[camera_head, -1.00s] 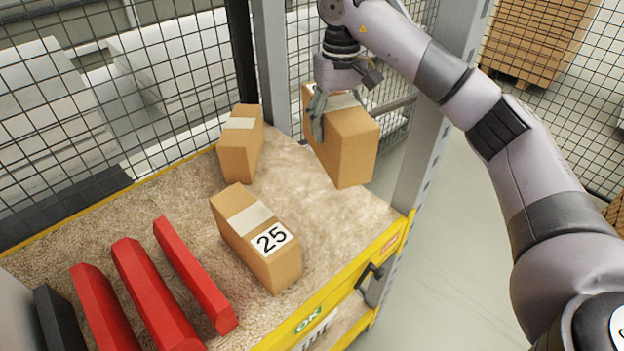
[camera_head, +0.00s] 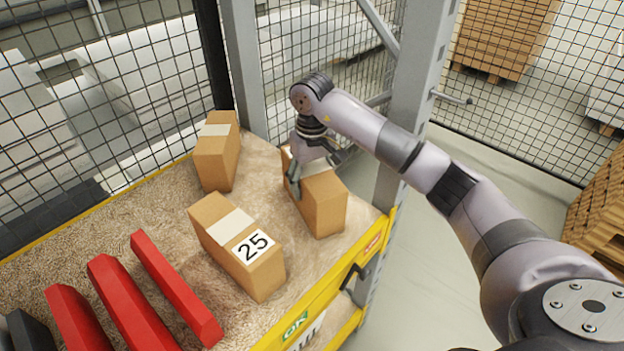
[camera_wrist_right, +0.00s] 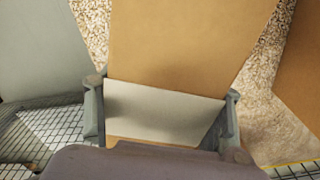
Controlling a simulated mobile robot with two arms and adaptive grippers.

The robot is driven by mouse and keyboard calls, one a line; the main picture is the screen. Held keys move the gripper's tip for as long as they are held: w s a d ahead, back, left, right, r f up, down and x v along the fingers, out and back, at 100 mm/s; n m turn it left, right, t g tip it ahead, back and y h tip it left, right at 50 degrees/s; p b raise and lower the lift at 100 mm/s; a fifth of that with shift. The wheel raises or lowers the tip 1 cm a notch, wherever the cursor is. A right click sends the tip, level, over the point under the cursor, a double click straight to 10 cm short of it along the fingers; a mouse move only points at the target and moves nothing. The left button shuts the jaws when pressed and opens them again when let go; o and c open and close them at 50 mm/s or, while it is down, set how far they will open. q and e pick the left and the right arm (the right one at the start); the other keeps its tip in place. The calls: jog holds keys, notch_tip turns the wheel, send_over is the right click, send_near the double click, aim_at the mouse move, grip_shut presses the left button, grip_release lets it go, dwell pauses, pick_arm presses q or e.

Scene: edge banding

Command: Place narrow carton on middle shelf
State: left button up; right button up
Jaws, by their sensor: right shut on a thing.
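The narrow carton (camera_head: 325,208) is a brown box with a pale tape strip, at the right side of the shelf (camera_head: 165,212) in the head view. My right gripper (camera_head: 297,180) is shut on it from above. In the right wrist view the carton (camera_wrist_right: 190,40) fills the middle, with one finger of my right gripper (camera_wrist_right: 163,125) on each side of its tape. The carton is upright and low over or on the shelf board; I cannot tell whether it touches. My left gripper is not in view.
A carton labelled 25 (camera_head: 240,250) lies left of the held one, and another carton (camera_head: 217,155) stands at the back. Several red pieces (camera_head: 175,290) lie at the front left. A grey post (camera_head: 410,100) stands close to the right; wire mesh (camera_head: 130,80) is behind.

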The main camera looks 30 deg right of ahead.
jog(key=shift+f, duration=0.1)
jog(key=o, duration=1.5)
notch_tip(320, 180, up, 12)
jog(key=shift+r+b, duration=0.2)
jog(key=shift+b, duration=0.1)
